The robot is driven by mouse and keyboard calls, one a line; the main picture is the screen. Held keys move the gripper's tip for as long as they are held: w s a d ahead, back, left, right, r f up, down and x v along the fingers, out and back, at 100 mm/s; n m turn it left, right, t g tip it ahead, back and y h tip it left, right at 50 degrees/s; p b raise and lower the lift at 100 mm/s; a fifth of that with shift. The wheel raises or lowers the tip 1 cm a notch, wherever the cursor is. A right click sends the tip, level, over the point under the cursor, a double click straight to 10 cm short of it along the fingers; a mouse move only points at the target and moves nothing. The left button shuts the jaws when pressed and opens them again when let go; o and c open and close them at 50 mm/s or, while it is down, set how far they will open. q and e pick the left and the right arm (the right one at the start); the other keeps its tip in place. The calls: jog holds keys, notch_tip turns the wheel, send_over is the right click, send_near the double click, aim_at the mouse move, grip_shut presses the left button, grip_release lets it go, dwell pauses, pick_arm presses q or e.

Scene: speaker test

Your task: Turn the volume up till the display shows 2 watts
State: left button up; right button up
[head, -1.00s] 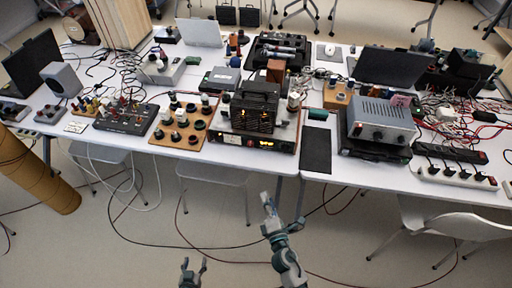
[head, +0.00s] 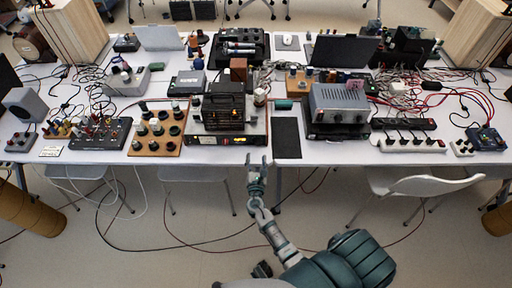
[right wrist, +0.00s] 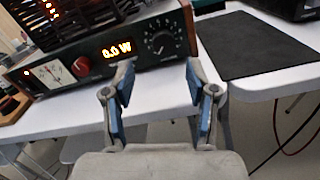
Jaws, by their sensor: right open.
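The amplifier (head: 228,141) stands at the table's front edge, its front panel toward me. In the right wrist view its display (right wrist: 117,49) reads 0.0 W in orange. To the right of the display is a dark volume knob (right wrist: 157,43) with a white scale around it; to the left are a red knob (right wrist: 81,67) and a needle meter (right wrist: 48,73). My right gripper (head: 258,160) is open and empty, just in front of the amplifier's right end and apart from the knob; its fingers also show in the right wrist view (right wrist: 161,90). A small dark part at the head view's bottom edge may be my left gripper.
A black mat (head: 287,138) lies right of the amplifier, then a grey power supply (head: 338,103). A wooden board with black knobs (head: 157,130) lies to its left. A white chair (head: 425,185) stands at the right.

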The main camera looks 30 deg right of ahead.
aim_at(258, 144)
jog(key=x, duration=0.6)
jog(key=shift+w+d+f, duration=0.1)
jog(key=shift+d, duration=0.4)
jog(key=shift+a, duration=0.1)
jog(key=shift+a, duration=0.1)
jog(key=shift+c, duration=1)
jog(key=c, duration=0.8)
grip_shut()
